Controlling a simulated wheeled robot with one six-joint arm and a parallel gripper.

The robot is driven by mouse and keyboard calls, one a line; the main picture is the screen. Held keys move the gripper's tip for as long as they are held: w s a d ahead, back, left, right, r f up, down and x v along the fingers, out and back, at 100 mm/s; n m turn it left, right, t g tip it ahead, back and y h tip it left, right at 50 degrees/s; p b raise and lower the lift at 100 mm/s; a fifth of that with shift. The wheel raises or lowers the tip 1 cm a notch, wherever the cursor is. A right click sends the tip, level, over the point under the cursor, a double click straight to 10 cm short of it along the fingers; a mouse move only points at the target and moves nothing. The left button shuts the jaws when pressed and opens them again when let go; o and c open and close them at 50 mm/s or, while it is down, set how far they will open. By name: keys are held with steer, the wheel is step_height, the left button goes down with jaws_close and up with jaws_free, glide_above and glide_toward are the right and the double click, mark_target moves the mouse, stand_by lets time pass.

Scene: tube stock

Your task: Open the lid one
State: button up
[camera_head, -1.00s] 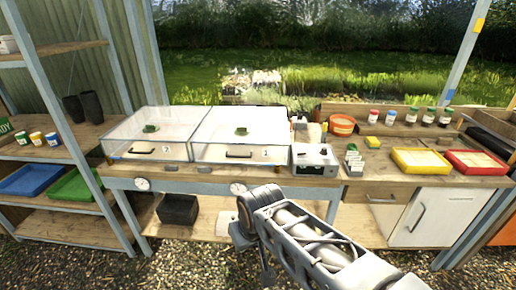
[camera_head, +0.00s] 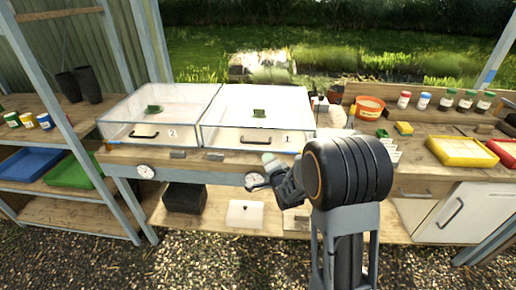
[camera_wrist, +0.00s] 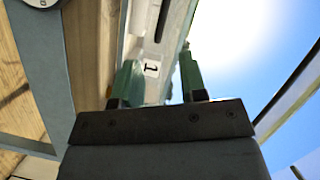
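The clear lidded box marked 1 (camera_head: 258,100) stands on the bench, right of the box marked 2 (camera_head: 160,112). My gripper (camera_head: 268,158) is in front of and below this handle in the head view. In the wrist view my gripper (camera_wrist: 160,82) has two green fingers standing apart with nothing held. The label 1 (camera_wrist: 151,69) shows between them, and the dark handle (camera_wrist: 162,20) lies beyond, apart from the fingers.
An orange pot (camera_head: 369,106), several capped bottles and a yellow tray (camera_head: 461,151) stand to the right. A shelf with a blue tray (camera_head: 36,168) is at the left.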

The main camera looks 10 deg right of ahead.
mark_target(258, 143)
steer(key=w+m+t, duration=0.1)
steer(key=w, duration=0.3)
steer(key=w+m+t+p, duration=0.1)
steer(key=w, duration=0.4)
steer(key=w+a+f+m+t+y, duration=0.1)
steer(key=w, duration=0.4)
steer(key=shift+a, duration=0.1)
steer(key=shift+c, duration=0.3)
jaws_close()
